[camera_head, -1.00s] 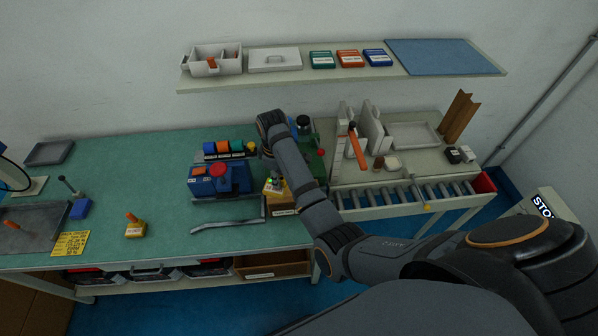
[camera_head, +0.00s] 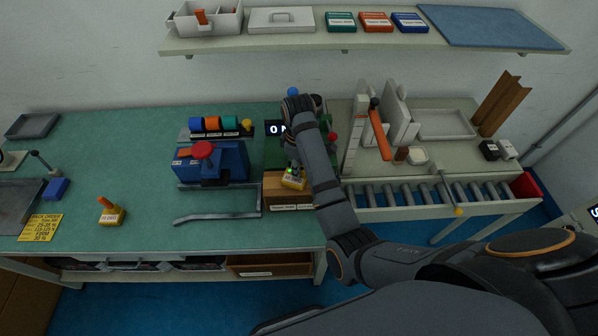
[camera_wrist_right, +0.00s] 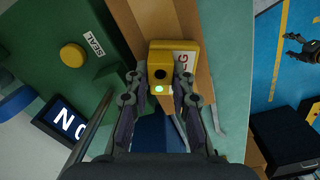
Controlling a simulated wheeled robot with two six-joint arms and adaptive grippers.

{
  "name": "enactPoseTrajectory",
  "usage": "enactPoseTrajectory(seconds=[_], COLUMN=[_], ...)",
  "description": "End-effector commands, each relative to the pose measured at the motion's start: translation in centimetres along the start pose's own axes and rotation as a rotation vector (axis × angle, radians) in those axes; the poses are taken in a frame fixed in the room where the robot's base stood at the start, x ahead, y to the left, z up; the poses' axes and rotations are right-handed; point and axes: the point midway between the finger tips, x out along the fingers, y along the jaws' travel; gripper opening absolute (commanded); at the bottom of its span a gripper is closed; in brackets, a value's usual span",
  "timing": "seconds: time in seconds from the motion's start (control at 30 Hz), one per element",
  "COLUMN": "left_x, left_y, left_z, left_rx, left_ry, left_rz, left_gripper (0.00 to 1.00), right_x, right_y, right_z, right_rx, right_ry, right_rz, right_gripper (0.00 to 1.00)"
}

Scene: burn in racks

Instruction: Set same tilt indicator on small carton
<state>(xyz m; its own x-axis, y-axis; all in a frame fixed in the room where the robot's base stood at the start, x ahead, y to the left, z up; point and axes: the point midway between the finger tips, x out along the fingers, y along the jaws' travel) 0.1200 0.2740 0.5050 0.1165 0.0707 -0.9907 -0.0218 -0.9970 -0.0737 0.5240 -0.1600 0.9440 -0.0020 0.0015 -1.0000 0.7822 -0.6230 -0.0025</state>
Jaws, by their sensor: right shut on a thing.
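A yellow tilt indicator (camera_head: 293,181) with a small green light is between the fingers of my right gripper (camera_head: 291,168). In the right wrist view the indicator (camera_wrist_right: 161,62) has a round black spot, and my right gripper (camera_wrist_right: 160,92) is shut on it. It is over the brown small carton (camera_head: 284,198), which has a white label on its front; whether they touch is unclear. The carton also shows in the right wrist view (camera_wrist_right: 137,28). My left gripper (camera_wrist_right: 299,46) appears small in the right wrist view, its fingers apart and empty, over the blue floor.
A green machine with a SEAL button (camera_wrist_right: 72,55) and a lit display (camera_wrist_right: 68,122) stands beside the carton. A blue device (camera_head: 222,160) with a red knob and a grey bent bar (camera_head: 216,215) are left. Another yellow block (camera_head: 112,216) with an orange handle stands on the open bench.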

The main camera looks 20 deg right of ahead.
Motion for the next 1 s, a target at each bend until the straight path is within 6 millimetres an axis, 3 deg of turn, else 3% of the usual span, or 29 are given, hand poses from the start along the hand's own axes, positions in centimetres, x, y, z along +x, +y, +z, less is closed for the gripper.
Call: enactPoseTrajectory(seconds=[0.13, 0.3, 0.33, 0.47, 0.83, 1.0], left_x=[-0.1, -0.5, -0.4, -0.4, -0.1, -0.9], left_y=[0.1, -0.2, -0.2, -0.2, -0.4, -0.5], left_z=[-0.7, 0.9, 1.3, 2.2, 1.0, 0.8], left_rx=[-0.001, 0.002, 0.002, 0.003, 0.003, 0.003], left_ry=[0.010, -0.014, -0.020, -0.034, -0.016, -0.014], left_rz=[0.002, -0.002, -0.002, -0.002, -0.004, -0.005], left_gripper=[0.78, 0.78, 0.78, 0.78, 0.78, 0.78], right_x=[0.0, 0.2, 0.2, 0.2, 0.0, -2.0], right_y=[-0.1, -0.1, 0.0, 0.0, 0.0, 0.1], right_z=[0.0, 0.0, 0.0, 0.0, 0.0, -0.1], right_rx=[-0.001, -0.001, -0.001, -0.001, 0.000, 0.000], right_ry=[0.000, -0.001, 0.000, 0.000, 0.001, 0.002], right_rz=[-0.002, -0.002, -0.001, -0.001, 0.000, 0.002], right_gripper=[0.00, 0.00, 0.26, 0.44, 0.45, 0.45])
